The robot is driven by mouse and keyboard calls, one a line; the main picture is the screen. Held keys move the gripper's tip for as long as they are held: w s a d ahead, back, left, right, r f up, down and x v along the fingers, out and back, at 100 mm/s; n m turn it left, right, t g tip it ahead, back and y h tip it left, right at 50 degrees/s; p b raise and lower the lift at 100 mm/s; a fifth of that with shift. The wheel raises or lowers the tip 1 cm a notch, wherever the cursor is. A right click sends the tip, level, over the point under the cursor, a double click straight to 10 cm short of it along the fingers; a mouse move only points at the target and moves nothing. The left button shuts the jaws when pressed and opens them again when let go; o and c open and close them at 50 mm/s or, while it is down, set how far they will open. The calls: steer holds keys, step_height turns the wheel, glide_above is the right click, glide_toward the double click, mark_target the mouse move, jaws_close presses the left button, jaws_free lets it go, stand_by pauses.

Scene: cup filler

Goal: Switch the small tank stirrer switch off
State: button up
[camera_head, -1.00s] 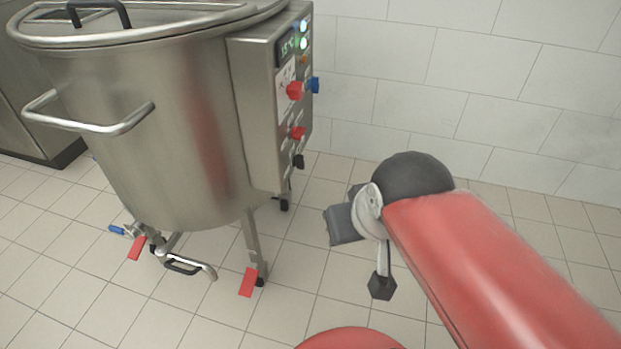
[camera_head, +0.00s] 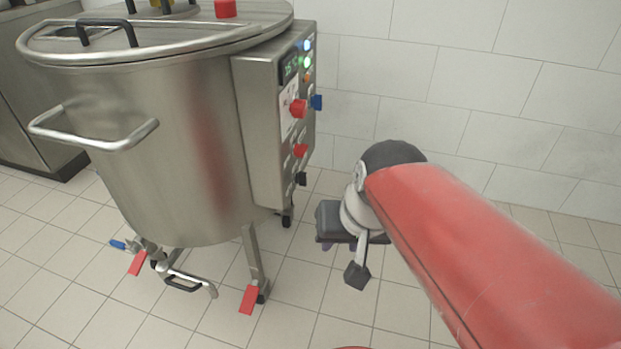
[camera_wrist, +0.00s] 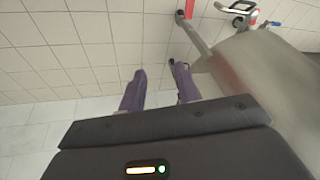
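The steel tank (camera_head: 165,150) stands on legs at the left of the head view. Its control box (camera_head: 262,130) has a lit display (camera_head: 290,67), small lights, an upper red knob (camera_head: 299,108) and a lower red knob (camera_head: 300,151) on its right face. I cannot tell which control is the stirrer switch. My gripper (camera_head: 337,246) is low to the right of the box, apart from it, its purple fingers mostly hidden. In the wrist view, my gripper (camera_wrist: 160,82) has its fingers apart with nothing between them.
A blue part (camera_head: 317,102) sticks out from the box's right side. A tank leg (camera_head: 255,262) with a red tag stands below the box. The white tiled wall (camera_head: 450,90) is behind. Bare tiled floor (camera_head: 215,325) lies in front. The tank's steel body also shows at right in the wrist view (camera_wrist: 265,85).

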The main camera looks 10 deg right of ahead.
steer(key=w+a+f+m+g+y, duration=0.25)
steer(key=w+f+m, duration=0.2)
steer(key=w, duration=0.25)
steer(key=m+t+y, duration=0.8)
steer(key=m+y, duration=0.4)
steer(key=m, duration=0.5)
glide_toward(303, 179)
steer(key=x, duration=0.7)
steer(key=shift+w+r, duration=0.3)
steer(key=shift+w, duration=0.15)
steer(key=shift+a, duration=0.15)
steer(key=shift+c, duration=0.4)
jaws_close()
